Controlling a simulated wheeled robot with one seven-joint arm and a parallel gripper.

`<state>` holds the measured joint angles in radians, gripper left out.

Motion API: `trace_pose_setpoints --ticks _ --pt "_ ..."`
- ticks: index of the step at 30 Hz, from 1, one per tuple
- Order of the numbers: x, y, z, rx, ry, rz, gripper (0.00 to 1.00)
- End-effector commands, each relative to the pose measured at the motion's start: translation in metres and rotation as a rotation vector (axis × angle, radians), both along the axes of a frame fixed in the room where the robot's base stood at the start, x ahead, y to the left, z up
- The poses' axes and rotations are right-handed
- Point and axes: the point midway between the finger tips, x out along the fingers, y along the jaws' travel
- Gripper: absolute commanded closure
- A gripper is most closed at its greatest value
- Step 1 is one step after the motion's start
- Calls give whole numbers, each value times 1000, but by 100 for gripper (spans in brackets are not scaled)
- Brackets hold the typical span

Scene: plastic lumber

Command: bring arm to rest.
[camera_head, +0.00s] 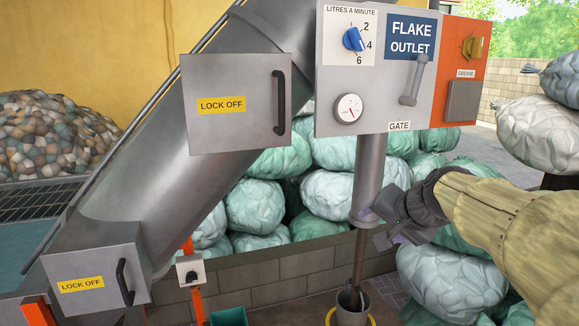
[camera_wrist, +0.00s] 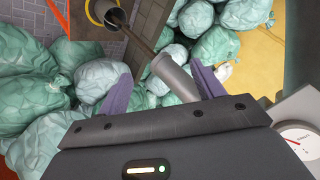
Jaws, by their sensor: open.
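My gripper (camera_head: 378,228) is open beside the lower end of the grey outlet pipe (camera_head: 369,165), under the flake outlet panel (camera_head: 345,95). In the wrist view its two purple fingers stand apart, and the pipe (camera_wrist: 183,84) shows between them. I cannot tell whether either finger touches it. My arm, in a tan sleeve, reaches in from the right. A thin brown stream (camera_head: 358,262) runs from the pipe's mouth down into a grey container (camera_head: 352,308), which also shows in the wrist view (camera_wrist: 106,12).
The panel carries a blue knob (camera_head: 352,39), a gauge (camera_head: 348,108) and a gate handle (camera_head: 413,82). Pale green bags (camera_head: 450,280) crowd behind and right of the pipe. A low block wall (camera_head: 270,277) runs behind the container. A large slanting chute (camera_head: 165,160) stands left.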

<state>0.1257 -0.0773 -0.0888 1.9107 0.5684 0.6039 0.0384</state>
Motion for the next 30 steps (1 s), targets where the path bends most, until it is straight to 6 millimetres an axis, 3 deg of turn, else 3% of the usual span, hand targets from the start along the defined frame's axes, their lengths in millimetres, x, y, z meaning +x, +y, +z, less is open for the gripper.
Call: trace_pose_setpoints --ticks 1,6,9,13,18,30 --pt "-9 5 -32 -41 60 27 33" --pt "-51 19 -127 -202 241 152 33" --pt "-86 27 -176 -298 339 253 33" --pt "-133 34 -227 -405 442 395 33" --pt "-169 37 -256 -475 506 508 33" --pt "-172 37 -258 -481 509 517 33"
